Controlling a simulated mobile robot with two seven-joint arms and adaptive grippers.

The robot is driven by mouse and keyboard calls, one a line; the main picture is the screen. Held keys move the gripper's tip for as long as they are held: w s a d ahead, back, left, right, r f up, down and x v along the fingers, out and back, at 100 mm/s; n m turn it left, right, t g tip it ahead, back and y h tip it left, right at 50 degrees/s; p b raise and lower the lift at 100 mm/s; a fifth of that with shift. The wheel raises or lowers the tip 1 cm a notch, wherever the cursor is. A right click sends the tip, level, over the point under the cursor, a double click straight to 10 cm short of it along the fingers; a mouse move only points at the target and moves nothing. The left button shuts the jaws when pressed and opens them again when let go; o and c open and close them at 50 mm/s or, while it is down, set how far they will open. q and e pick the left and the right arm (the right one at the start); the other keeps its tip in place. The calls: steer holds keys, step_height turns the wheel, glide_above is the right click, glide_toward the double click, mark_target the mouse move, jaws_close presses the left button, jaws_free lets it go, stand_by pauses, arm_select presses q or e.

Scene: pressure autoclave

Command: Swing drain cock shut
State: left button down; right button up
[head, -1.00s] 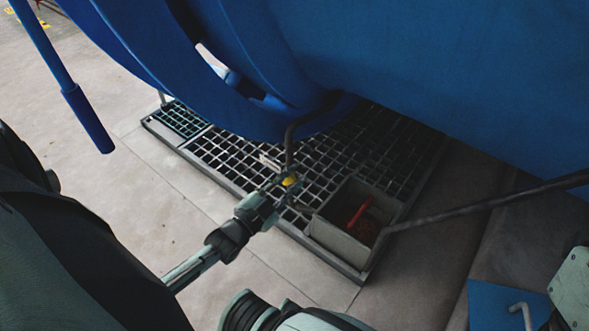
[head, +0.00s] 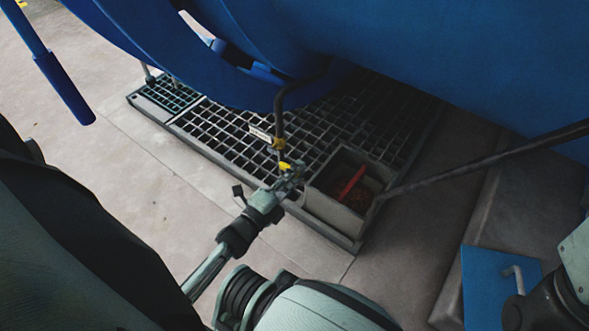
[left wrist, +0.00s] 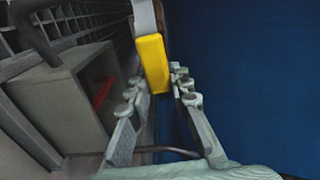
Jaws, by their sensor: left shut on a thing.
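The drain cock (head: 278,143) sits on a dark bent pipe under the blue vessel, above the floor grating. Its yellow-gripped lever (head: 285,166) points down from the cock towards the sump box. My left gripper (head: 291,174) is shut on the end of this lever. In the left wrist view the yellow grip (left wrist: 153,60) lies between the two fingers, its upper end on a grey metal strip. The fingertips cover part of the lever in the head view.
A grey sump box (head: 338,210) with a red item (head: 351,184) inside stands just right of the left gripper. A dark rod (head: 470,165) crosses to the right. The blue vessel (head: 450,60) hangs overhead. Bare floor lies to the left.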

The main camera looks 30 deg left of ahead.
arm_select(q)
steer(key=shift+f+m, duration=0.45)
steer(key=shift+m, duration=0.05)
steer(key=c, duration=1.4)
jaws_free()
steer(key=shift+o, duration=0.2)
steer(key=shift+s, duration=0.1)
steer(key=s, duration=1.1)
steer(key=shift+s+a, duration=0.4)
steer(key=shift+a, duration=0.05)
